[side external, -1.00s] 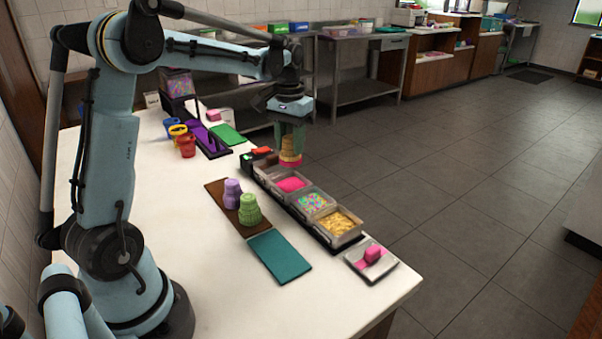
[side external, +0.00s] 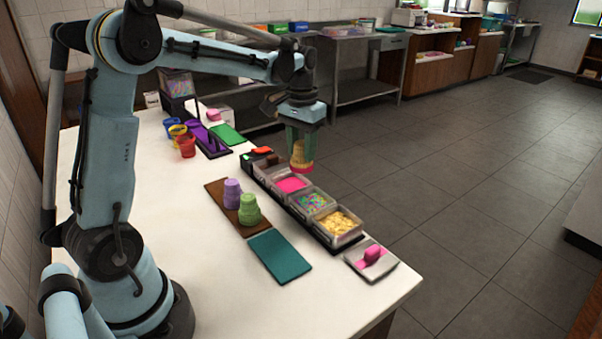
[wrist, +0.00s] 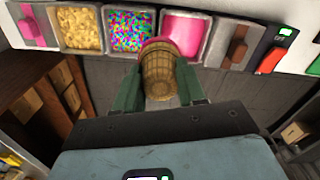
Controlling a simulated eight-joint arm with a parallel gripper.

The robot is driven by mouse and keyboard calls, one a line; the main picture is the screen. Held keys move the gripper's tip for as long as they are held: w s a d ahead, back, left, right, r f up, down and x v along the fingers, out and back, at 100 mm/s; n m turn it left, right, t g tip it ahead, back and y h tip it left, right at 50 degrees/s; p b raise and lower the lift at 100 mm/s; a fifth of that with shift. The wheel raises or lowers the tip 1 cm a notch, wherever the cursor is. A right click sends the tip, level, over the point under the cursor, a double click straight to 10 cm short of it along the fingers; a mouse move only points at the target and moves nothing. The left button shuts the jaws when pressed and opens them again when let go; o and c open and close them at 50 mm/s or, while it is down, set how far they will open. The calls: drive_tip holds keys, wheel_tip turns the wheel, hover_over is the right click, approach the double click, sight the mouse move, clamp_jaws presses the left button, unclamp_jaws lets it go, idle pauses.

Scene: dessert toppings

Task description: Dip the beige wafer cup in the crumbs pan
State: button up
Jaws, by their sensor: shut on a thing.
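My gripper (side external: 300,149) is shut on the beige wafer cup (side external: 299,154), with a green finger on each side. The cup hangs roughly upright with a pink rim at its lower end. It also shows in the wrist view (wrist: 160,76), with the pink rim facing the row of pans. The crumbs pan (side external: 350,239) holds golden crumbs at the near end of the row. In the wrist view the crumbs pan (wrist: 82,52) is left of the cup. The cup is above and apart from the pans, on their far side in the side view.
Purple (side external: 232,193) and green (side external: 249,210) cups stand on a brown board. A teal mat (side external: 280,256) is bare.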

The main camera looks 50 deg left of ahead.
drive_tip(key=d+m, duration=0.5)
drive_tip(key=d, duration=0.9)
drive_tip(key=shift+s+f, duration=0.15)
drive_tip(key=shift+f, duration=1.4)
drive_tip(key=shift+s+f, duration=0.15)
drive_tip(key=shift+f, duration=1.4)
drive_tip(key=shift+f, duration=0.55)
drive_tip(key=shift+f, duration=0.35)
drive_tip(key=shift+f, duration=0.2)
drive_tip(key=shift+r, duration=0.1)
drive_tip(key=shift+r, duration=1.9)
drive_tip(key=shift+r, duration=0.1)
